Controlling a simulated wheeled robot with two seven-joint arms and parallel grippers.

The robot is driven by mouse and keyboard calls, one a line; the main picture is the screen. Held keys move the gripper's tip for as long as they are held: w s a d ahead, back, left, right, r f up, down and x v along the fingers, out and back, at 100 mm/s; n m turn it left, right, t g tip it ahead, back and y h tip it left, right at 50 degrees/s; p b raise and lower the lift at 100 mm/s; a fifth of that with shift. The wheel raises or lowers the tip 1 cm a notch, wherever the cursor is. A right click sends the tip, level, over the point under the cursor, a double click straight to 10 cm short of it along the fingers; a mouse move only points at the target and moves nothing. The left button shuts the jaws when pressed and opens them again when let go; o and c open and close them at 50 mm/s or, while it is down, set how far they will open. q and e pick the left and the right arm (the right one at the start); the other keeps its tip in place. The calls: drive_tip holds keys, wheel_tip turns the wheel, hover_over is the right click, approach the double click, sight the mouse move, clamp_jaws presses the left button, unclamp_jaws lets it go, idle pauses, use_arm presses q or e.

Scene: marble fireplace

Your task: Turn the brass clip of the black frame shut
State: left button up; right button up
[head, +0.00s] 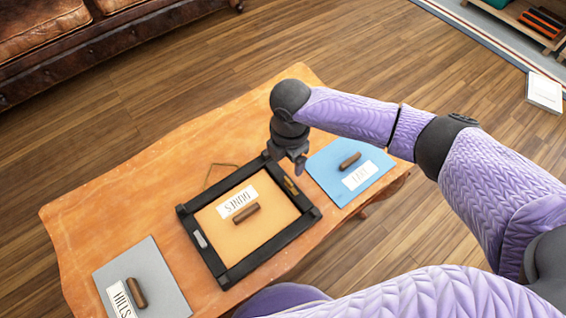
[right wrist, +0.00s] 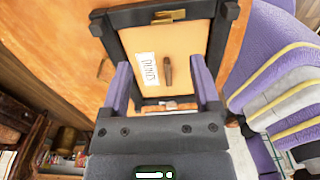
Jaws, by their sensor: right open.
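The black frame (head: 222,268) lies on the wooden table with a tan panel labelled DUNES (head: 262,226) inside it. Its brass clip (head: 291,187) is on the right bar. It also shows on the top bar in the right wrist view (right wrist: 168,16). A silver-grey clip (head: 200,240) is on the opposite bar. My right gripper (head: 299,166) is over the frame's far right corner, close to the brass clip, and holds nothing. Its two fingers stand apart in the right wrist view (right wrist: 160,66). Whether it touches the frame is unclear. My left gripper is out of view.
A blue panel (head: 330,160) with a brown handle lies right of the frame. A grey panel labelled HILLS (head: 160,268) lies at the table's left. Bare wooden tabletop (head: 120,195) shows beyond the frame. A brown leather sofa (head: 100,35) stands at the back left.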

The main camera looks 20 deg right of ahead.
sight(288, 181)
wheel_tip(288, 181, down, 10)
drive_tip(key=b, duration=0.6)
drive_tip(key=shift+s, duration=0.15)
drive_tip(key=shift+r, duration=0.2)
drive_tip(key=shift+c, duration=1.5)
drive_tip(key=c, duration=0.7)
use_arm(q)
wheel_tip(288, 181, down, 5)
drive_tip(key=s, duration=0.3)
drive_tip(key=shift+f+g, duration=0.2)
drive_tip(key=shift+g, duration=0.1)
use_arm(e)
clamp_jaws()
